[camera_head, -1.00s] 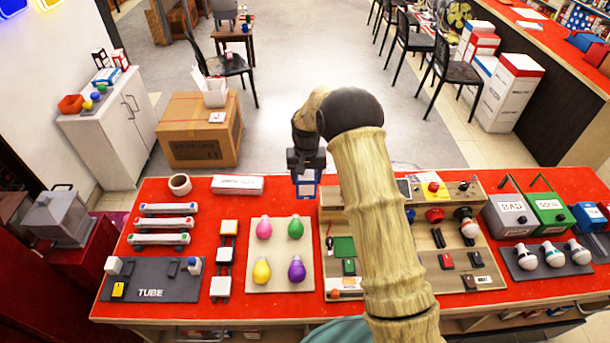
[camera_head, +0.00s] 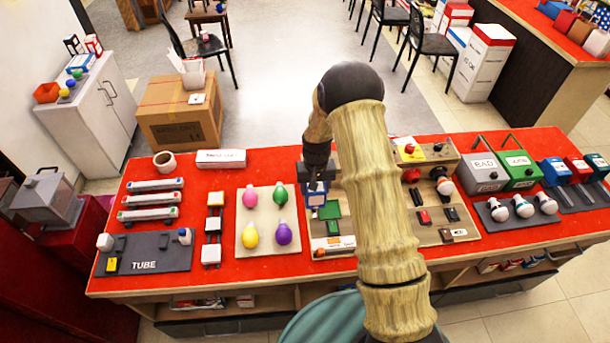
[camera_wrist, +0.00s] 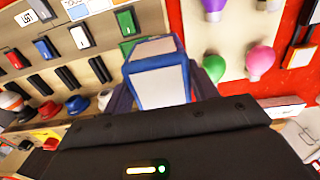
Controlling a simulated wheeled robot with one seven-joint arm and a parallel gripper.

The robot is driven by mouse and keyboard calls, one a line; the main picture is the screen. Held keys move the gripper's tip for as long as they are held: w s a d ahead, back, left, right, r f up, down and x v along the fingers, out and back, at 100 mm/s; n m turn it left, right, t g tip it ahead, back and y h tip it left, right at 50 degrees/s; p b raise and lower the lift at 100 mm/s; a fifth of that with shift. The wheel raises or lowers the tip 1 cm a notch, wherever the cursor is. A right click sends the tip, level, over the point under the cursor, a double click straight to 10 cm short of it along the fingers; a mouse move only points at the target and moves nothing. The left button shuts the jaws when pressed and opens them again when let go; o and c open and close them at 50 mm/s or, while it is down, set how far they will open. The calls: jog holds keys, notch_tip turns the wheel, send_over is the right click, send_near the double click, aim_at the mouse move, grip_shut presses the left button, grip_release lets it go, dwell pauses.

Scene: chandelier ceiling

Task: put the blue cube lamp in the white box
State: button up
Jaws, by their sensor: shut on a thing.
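The blue cube lamp, a blue-framed block with white faces (camera_wrist: 160,82), is between the fingers of my gripper (camera_wrist: 162,96) in the wrist view. In the head view the lamp (camera_head: 316,198) shows below my gripper (camera_head: 317,182), over the back left part of a wooden board. Whether it touches the board is unclear. A flat white box with dark lettering (camera_head: 221,158) lies at the back of the red table. An open white box with papers (camera_head: 194,75) stands on a cardboard carton. I cannot tell which one is the task's white box.
The red table (camera_head: 215,272) carries a panel of colored bulbs (camera_head: 243,236), tube lamps (camera_head: 150,199) and the wooden board (camera_head: 322,243) with switches. Grey and green toolboxes (camera_head: 486,173) stand right. The cardboard carton (camera_head: 182,115) stands behind the table. My arm hides part of the board.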

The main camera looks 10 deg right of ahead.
jog(key=s+d+f, duration=0.4)
jog(key=s+d, duration=0.1)
jog(key=s, duration=0.3)
jog(key=shift+f, duration=0.2)
jog(key=shift+d, duration=0.15)
